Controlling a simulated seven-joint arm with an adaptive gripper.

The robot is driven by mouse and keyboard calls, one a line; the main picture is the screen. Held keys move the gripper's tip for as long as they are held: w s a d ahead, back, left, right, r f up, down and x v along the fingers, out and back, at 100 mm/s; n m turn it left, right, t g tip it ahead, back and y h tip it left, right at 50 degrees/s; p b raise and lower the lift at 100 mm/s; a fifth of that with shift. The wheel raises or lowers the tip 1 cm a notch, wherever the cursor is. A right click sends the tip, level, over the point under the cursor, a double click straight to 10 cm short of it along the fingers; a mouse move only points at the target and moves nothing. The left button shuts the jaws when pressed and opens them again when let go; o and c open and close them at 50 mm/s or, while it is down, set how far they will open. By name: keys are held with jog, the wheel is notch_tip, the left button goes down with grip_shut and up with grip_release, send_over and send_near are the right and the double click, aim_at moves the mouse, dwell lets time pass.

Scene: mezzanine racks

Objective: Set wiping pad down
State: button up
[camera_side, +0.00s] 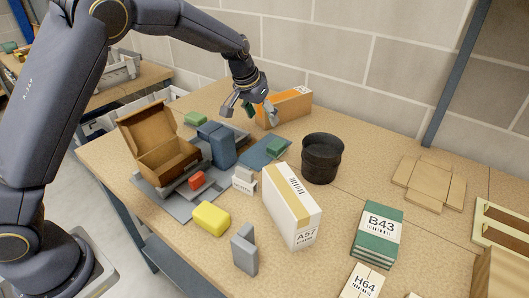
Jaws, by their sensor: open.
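My gripper (250,113) is open above the back of the table, in front of an orange box (287,107). A small green patch shows between its fingers; I cannot tell if it is part of the gripper or a thing behind. No item is clearly marked as the wiping pad. Candidates are a green block (195,119) at the back left, a small green piece (276,146) on a flat blue-grey pad or tray (255,159), and a yellow rounded block (210,217) near the front edge. The gripper appears apart from all of these.
An open brown carton (165,165), a blue block (222,150) and a red piece (196,180) crowd the left. A black round bin (322,160), white box A57 (292,215) and green box B43 (377,230) stand rightward. Bare tabletop (360,165) lies right of the bin.

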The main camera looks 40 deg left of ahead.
jog(key=s+a+r+h, duration=0.1)
jog(key=s+r, duration=0.5)
jog(key=s, duration=0.3)
jog(key=s+a+r, duration=0.1)
jog(key=s+r, duration=0.5)
jog(key=s, duration=0.3)
jog(key=s+t+y, duration=0.1)
jog(key=s, duration=1.6)
jog(key=shift+s+a+f, duration=0.15)
jog(key=shift+a+f, duration=0.3)
